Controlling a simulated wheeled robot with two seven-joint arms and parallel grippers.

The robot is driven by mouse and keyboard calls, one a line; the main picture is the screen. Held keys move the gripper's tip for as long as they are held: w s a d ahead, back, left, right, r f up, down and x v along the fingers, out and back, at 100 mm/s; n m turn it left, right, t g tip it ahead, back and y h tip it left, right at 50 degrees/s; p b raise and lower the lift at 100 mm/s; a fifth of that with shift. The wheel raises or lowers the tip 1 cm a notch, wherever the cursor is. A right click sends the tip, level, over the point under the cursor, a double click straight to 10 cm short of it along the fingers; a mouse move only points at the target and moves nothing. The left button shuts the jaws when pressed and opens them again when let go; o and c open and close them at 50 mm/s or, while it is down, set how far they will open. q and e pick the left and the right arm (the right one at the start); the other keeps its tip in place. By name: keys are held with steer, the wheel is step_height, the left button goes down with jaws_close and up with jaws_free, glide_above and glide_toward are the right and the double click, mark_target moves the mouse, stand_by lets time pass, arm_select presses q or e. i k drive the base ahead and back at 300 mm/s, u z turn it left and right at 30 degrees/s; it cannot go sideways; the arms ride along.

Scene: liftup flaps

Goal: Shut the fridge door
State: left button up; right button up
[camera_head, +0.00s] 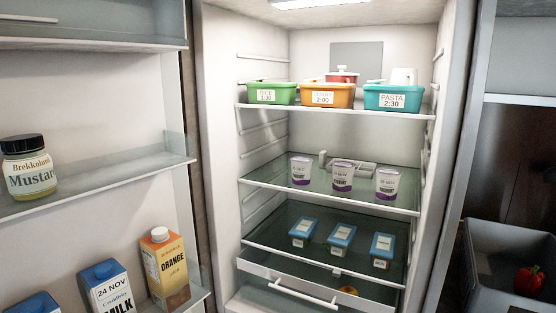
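The fridge (218,130) stands open in the middle of the head view. Its door (100,110) is swung wide open at the left, with its inner side and shelves facing me. The door shelves hold a mustard jar (29,168), an orange juice carton (165,268) and milk cartons (107,288). The door's outer side and its handle are hidden. Neither of my grippers shows in the view.
Fridge shelves hold green, orange and teal tubs (393,98), purple-and-white cups (343,178) and blue boxes (341,238). A drawer with a white handle (303,292) is below. A grey crate (480,290) with a red pepper (529,281) stands right of the fridge.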

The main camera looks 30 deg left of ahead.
mark_target(100, 85)
steer(key=u, duration=1)
steer(key=i, duration=0.05)
steer(key=z, duration=0.35)
